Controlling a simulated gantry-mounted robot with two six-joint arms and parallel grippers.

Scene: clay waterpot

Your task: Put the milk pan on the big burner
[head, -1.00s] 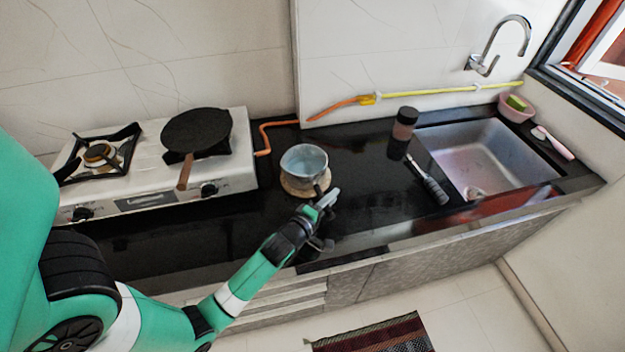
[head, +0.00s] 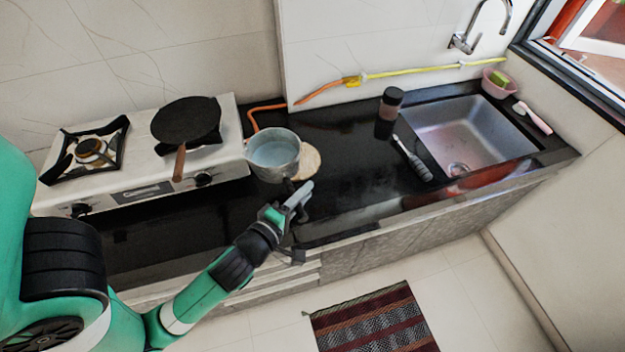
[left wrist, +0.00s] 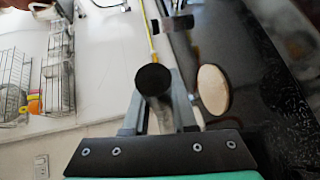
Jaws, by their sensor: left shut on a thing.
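The milk pan (head: 273,157), a small grey metal pot, is off its round wooden trivet (head: 307,161) and hangs just left of it, partly overlapping it in the head view. My left gripper (head: 298,196) is shut on the pan's handle, in front of the pot. In the left wrist view the dark round handle end (left wrist: 153,79) sits between the fingers, and the bare trivet (left wrist: 213,90) lies to the right. The stove's left burner (head: 92,150) is empty. A black flat pan (head: 186,120) sits on the stove's right burner. My right gripper is not in view.
The white stove (head: 145,187) stands on the black counter left of the milk pan. An orange hose (head: 252,118) runs behind the pan. A dark-lidded jar (head: 390,103), a black-handled utensil (head: 412,160) and the sink (head: 470,130) are to the right.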

